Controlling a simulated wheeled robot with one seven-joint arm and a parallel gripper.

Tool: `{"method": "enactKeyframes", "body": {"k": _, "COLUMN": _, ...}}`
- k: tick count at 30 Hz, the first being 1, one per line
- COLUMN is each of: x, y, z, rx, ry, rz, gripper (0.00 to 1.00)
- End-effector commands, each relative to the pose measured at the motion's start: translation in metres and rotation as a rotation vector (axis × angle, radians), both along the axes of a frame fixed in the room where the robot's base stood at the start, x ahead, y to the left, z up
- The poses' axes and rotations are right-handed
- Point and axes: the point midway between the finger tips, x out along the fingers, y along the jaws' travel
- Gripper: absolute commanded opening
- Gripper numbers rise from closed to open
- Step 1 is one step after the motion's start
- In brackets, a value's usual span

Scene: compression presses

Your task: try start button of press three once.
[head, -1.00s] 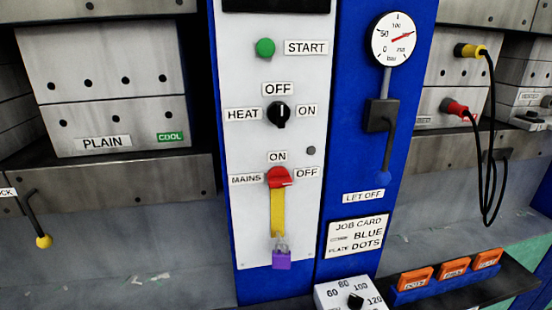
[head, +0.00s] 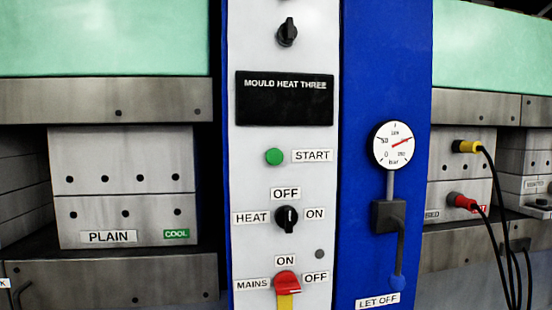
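The start button (head: 274,156) is a round green button on a white control panel (head: 250,190), with a START label to its right. Above it is a dark display (head: 284,98) reading MOULD HEAT THREE, with no other text that I can make out. Below it is the black heat knob (head: 287,219), its white mark about upright, toward OFF. The red mains switch (head: 287,284) shows at the bottom, with a yellow strip (head: 286,301) hanging from it. My gripper is not in view.
A pressure gauge (head: 394,146) and a let-off lever (head: 399,255) are on the blue column at right. A mould block labelled PLAIN and COOL (head: 123,165) sits in the left press. Yellow (head: 467,146) and red (head: 461,201) plugs with black cables are at right.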

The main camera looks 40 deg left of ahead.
Motion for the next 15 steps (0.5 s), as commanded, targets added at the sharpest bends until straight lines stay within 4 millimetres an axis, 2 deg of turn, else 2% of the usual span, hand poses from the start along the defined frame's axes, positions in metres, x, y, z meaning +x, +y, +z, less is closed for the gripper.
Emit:
{"method": "enactKeyframes", "body": {"k": 1, "x": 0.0, "y": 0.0, "z": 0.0, "rx": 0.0, "ry": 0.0, "rz": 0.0, "gripper": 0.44}}
{"method": "enactKeyframes", "body": {"k": 6, "x": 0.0, "y": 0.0, "z": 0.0, "rx": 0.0, "ry": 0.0, "rz": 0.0, "gripper": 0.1}}
{"method": "enactKeyframes", "body": {"k": 8, "x": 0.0, "y": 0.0, "z": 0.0, "rx": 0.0, "ry": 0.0, "rz": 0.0, "gripper": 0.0}}
{"method": "enactKeyframes", "body": {"k": 15, "x": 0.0, "y": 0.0, "z": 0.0, "rx": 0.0, "ry": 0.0, "rz": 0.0, "gripper": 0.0}}
